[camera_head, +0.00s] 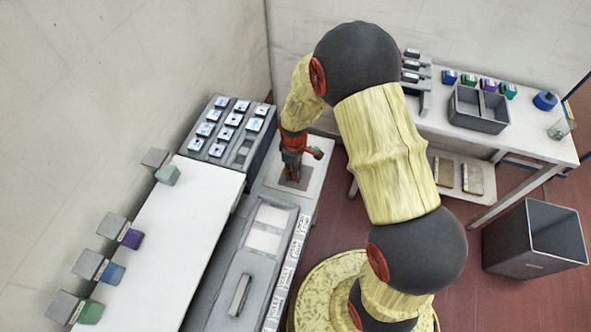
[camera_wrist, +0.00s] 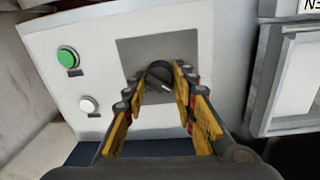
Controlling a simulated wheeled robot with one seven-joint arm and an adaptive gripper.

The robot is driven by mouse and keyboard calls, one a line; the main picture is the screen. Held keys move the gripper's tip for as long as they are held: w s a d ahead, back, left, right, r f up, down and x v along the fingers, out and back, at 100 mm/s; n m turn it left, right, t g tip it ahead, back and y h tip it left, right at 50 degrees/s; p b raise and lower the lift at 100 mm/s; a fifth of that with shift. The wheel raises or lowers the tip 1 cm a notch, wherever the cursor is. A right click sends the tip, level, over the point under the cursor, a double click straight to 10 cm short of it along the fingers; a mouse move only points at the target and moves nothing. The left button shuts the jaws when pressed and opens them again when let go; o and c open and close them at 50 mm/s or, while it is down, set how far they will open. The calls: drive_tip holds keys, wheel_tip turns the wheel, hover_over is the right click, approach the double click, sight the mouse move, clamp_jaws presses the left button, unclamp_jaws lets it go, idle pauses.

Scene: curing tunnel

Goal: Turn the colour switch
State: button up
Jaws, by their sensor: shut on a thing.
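The colour switch (camera_wrist: 160,76) is a dark round knob on a grey square plate (camera_wrist: 128,52), set in a light panel. In the wrist view my gripper (camera_wrist: 162,88) has its yellow and black fingers on either side of the knob, closed on it. A small white mark shows on the knob near the right finger. In the head view my gripper (camera_head: 291,172) reaches down to the grey plate (camera_head: 296,178) on the light panel, and the knob itself is hidden behind it.
A green button (camera_wrist: 68,57) and a white button (camera_wrist: 88,104) sit on the panel left of the switch. A grey machine with a handle (camera_head: 240,294) and a rack of switch-like blocks (camera_head: 226,128) flank the panel. A white table (camera_head: 165,240) stands left, a dark bin (camera_head: 534,240) right.

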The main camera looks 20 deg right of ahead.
drive_tip(key=o, duration=1.2)
drive_tip(key=shift+c, duration=0.2)
wheel_tip(320, 180, up, 12)
drive_tip(key=shift+s+a, duration=0.25)
drive_tip(key=shift+s, duration=0.05)
